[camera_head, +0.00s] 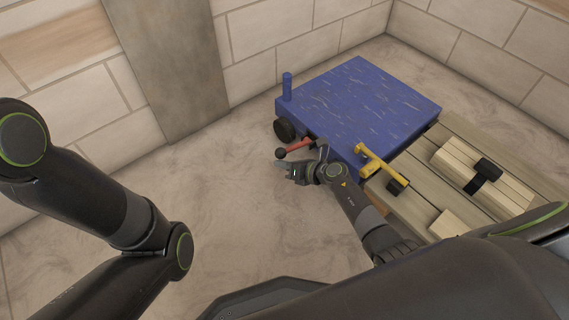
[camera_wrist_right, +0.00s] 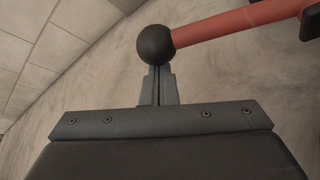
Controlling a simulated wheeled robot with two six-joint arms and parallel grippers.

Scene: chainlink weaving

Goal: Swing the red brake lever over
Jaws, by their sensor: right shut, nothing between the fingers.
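The red brake lever (camera_head: 297,147) sticks out to the left from the front side of the blue machine (camera_head: 358,95). A black ball knob caps its free end. In the right wrist view the red lever (camera_wrist_right: 235,25) comes in from the upper right, and its knob (camera_wrist_right: 156,45) sits just beyond my fingertips. My right gripper (camera_head: 284,167) is shut and empty, close beside the knob; whether it touches the knob I cannot tell. My right gripper also shows in the wrist view (camera_wrist_right: 158,75), its fingers together. My left arm shows at the left, but its gripper is out of view.
A yellow lever (camera_head: 380,165) stands at the machine's front right corner. A wooden bench (camera_head: 423,180) with pale wooden blocks and black parts adjoins the machine at right. A blue post (camera_head: 287,86) rises at its left corner. The floor to the left is clear.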

